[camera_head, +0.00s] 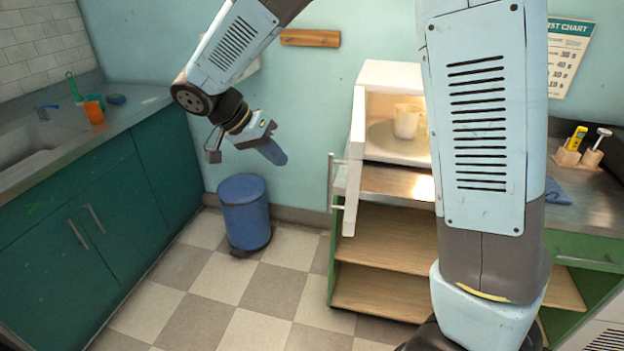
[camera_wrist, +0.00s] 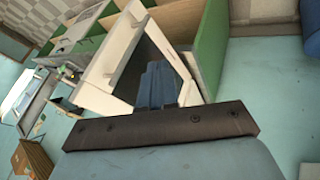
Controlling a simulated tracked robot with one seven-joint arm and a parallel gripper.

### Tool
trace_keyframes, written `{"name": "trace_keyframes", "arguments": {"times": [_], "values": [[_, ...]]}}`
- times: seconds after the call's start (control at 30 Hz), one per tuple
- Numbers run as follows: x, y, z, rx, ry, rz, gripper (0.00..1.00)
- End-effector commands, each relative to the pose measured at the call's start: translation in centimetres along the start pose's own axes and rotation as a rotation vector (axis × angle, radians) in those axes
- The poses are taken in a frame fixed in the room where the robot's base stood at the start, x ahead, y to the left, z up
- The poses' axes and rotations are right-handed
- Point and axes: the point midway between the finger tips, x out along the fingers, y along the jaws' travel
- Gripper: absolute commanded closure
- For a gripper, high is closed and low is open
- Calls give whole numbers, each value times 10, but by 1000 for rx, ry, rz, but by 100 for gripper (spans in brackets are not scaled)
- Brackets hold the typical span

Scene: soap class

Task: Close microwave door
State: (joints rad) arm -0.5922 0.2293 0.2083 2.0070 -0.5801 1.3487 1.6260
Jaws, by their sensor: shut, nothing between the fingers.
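The white microwave (camera_head: 388,78) stands on the counter in the head view, partly hidden behind my arm. Its door (camera_head: 353,165) is open, swung out toward the camera and seen nearly edge-on at the left side of the opening. My gripper (camera_head: 274,152) is shut and empty, in the air to the left of the microwave and apart from the door. In the wrist view my dark blue fingers (camera_wrist: 158,85) lie together, with the white microwave behind them in a turned picture.
A blue bin (camera_head: 245,212) stands on the floor under my gripper. The checkered floor in front is clear.

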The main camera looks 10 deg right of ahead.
Motion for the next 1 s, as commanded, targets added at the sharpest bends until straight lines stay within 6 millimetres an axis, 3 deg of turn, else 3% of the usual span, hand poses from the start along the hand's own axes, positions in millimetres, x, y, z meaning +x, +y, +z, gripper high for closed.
{"name": "trace_keyframes", "arguments": {"times": [0.27, 0.73, 1.0], "values": [[15, -6, 7, -4, 13, 2, 100], [95, -7, 8, -6, 13, 0, 100], [110, 21, 7, -6, 14, -3, 100]]}}
